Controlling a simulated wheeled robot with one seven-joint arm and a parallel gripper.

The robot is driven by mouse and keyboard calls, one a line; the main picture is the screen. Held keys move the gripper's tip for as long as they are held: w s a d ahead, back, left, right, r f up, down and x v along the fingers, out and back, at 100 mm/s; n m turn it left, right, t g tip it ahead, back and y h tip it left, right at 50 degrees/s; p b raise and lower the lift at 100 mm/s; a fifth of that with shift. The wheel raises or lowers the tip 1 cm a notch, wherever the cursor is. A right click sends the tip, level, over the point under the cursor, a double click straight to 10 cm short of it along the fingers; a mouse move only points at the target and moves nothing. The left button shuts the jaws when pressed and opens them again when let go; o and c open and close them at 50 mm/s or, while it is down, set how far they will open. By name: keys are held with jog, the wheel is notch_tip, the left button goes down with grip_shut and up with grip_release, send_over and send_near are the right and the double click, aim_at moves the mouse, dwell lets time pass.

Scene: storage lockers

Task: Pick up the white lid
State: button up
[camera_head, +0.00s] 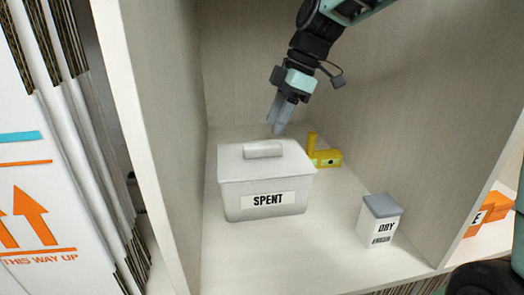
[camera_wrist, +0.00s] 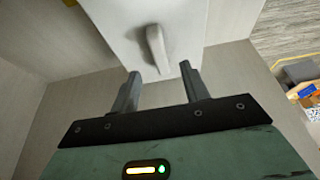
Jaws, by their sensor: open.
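The white lid (camera_head: 284,165) sits on a white box labelled SPENT (camera_head: 240,204) inside a locker compartment. It has a raised bar handle (camera_head: 262,150) on top. My gripper (camera_head: 279,127) is open and empty, and points down just behind and above the handle in the head view. In the wrist view the lid (camera_wrist: 120,20) is at the top, with its handle (camera_wrist: 157,50) ahead of and roughly between the open fingers (camera_wrist: 160,82). The fingers do not appear to grip the handle. The exact gap between fingers and lid cannot be told.
A yellow object (camera_head: 326,158) stands behind the box at right. A small white container with a grey top, marked DRY (camera_head: 379,222), stands at the front right. Compartment walls rise on the left (camera_head: 160,130) and right (camera_head: 430,130). Floor between box and DRY container is clear.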

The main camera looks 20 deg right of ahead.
aim_at(264, 144)
jog(key=p+x, duration=0.2)
jog(key=x, duration=0.3)
jog(key=shift+a+f+p, duration=0.15)
jog(key=shift+a+p, duration=0.05)
jog(key=shift+p, duration=0.15)
jog(key=shift+w+a+f, duration=0.1)
jog(key=shift+a+f, duration=0.05)
jog(key=shift+f, duration=0.45)
grip_shut()
